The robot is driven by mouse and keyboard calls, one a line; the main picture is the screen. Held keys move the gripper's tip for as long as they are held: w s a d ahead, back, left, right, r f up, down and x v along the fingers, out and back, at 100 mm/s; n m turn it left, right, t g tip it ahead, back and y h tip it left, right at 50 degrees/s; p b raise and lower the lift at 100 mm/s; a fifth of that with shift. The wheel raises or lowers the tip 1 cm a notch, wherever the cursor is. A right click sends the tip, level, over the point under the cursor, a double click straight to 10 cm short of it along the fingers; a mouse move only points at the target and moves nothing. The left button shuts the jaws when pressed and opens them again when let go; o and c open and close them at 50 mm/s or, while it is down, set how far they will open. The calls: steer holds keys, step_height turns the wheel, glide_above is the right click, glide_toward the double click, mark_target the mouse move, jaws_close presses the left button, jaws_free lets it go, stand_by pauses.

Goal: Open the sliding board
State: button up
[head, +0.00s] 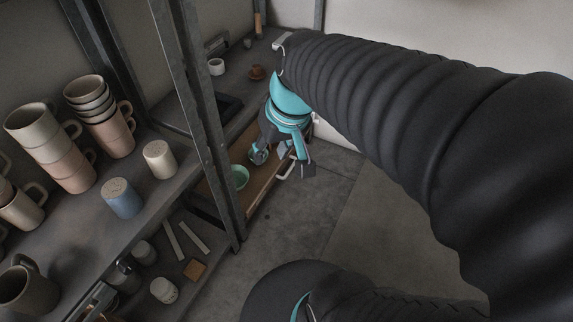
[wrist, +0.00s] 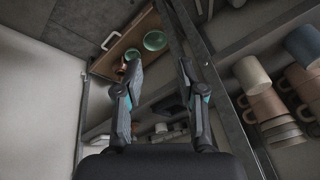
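The sliding board (head: 262,189) is a brown wooden board with a pale bar handle (head: 286,169) on its front, low in the shelf unit behind the metal post. A green bowl (head: 239,176) sits on it. In the wrist view the board (wrist: 118,48) shows at the top, with its handle (wrist: 110,41), the green bowl (wrist: 155,40) and smaller vessels. My gripper (head: 283,160) is over the board's front near the handle. Its fingers are apart with nothing between them in the wrist view (wrist: 160,66). I cannot tell whether a finger touches the handle.
A metal shelf post (head: 205,110) stands left of my gripper. Stacked mugs (head: 52,147), a blue shaker (head: 122,198) and a cream shaker (head: 159,159) stand on the left shelf. A white cup (head: 216,67) is at the back. The floor (head: 320,215) in front is clear.

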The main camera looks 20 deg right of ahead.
steer(key=w+d+f+m+y+b, duration=0.15)
steer(key=w+d+f+y, duration=0.35)
steer(key=w+f, duration=0.55)
steer(key=w+d+f+m+y+b, duration=0.15)
steer(key=w+d+f+y, duration=0.35)
steer(key=w+f, duration=0.55)
steer(key=w+d+f+m+t, duration=0.1)
steer(key=d+f+m+t, duration=0.1)
steer(key=d+f, duration=0.4)
steer(key=w+d+f+m+t, duration=0.2)
steer(key=d+f, duration=0.2)
steer(key=f, duration=0.5)
steer(key=m+t+h+b, duration=0.2)
steer(key=m+t, duration=0.1)
steer(key=t, duration=0.2)
glide_toward(290, 169)
steer(key=x, duration=1)
steer(key=shift+w+f, duration=0.1)
steer(key=shift+f, duration=0.25)
jaws_close()
